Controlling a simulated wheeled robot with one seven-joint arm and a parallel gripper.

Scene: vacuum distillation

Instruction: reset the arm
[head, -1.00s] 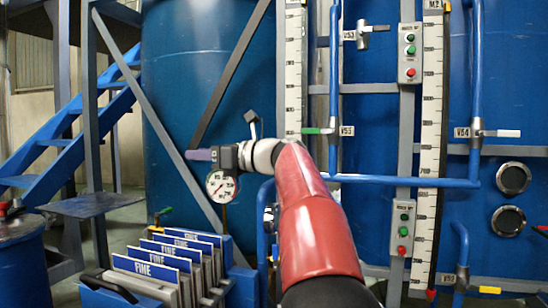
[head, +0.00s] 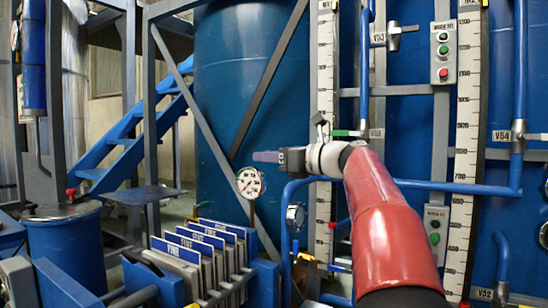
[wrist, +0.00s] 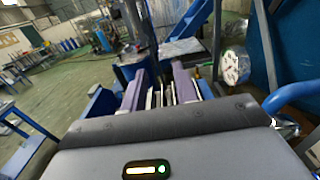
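My red arm (head: 385,225) extends up and leftward in the head view. My gripper (head: 256,156) points left, above and just right of a round pressure gauge (head: 250,183). In the wrist view the two purple fingers of my gripper (wrist: 159,84) stand apart with nothing held between them. The gauge also shows to their right in the wrist view (wrist: 235,66).
A filter press with several plates (head: 205,250) stands below my gripper. A large blue tank (head: 245,75) is behind it. Blue pipes (head: 455,188) and a level scale (head: 466,130) are at the right. A blue drum (head: 66,250) is at the left.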

